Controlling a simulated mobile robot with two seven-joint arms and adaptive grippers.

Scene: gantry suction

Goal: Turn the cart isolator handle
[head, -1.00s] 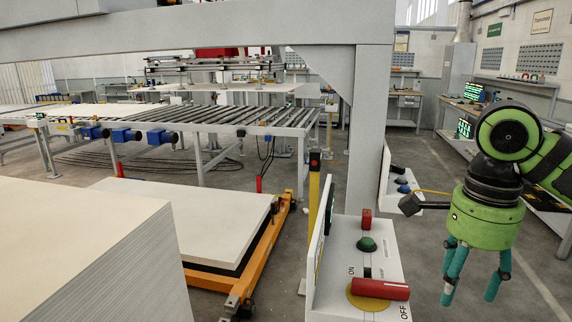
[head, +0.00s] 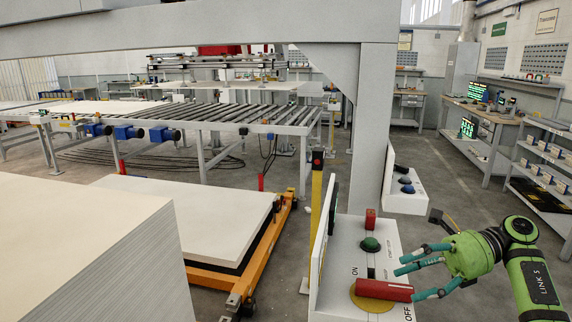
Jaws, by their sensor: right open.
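The isolator handle (head: 385,290) is a red bar on a yellow round plate (head: 372,301), on the white control panel (head: 345,262) at the lower middle of the head view. It lies roughly level across the picture, between the ON and OFF labels. My right gripper (head: 404,281) comes in from the right, its teal fingers spread and pointing left. The fingers are close to the handle's right end, one above it and one beside its tip. Whether any finger touches the handle I cannot tell. My left gripper is out of view.
A green button (head: 371,244) and a red block (head: 370,219) sit further back on the panel. A grey post (head: 373,140) stands behind it. An orange pallet cart (head: 262,246) with white sheets is to the left. Shelves (head: 543,165) line the right side.

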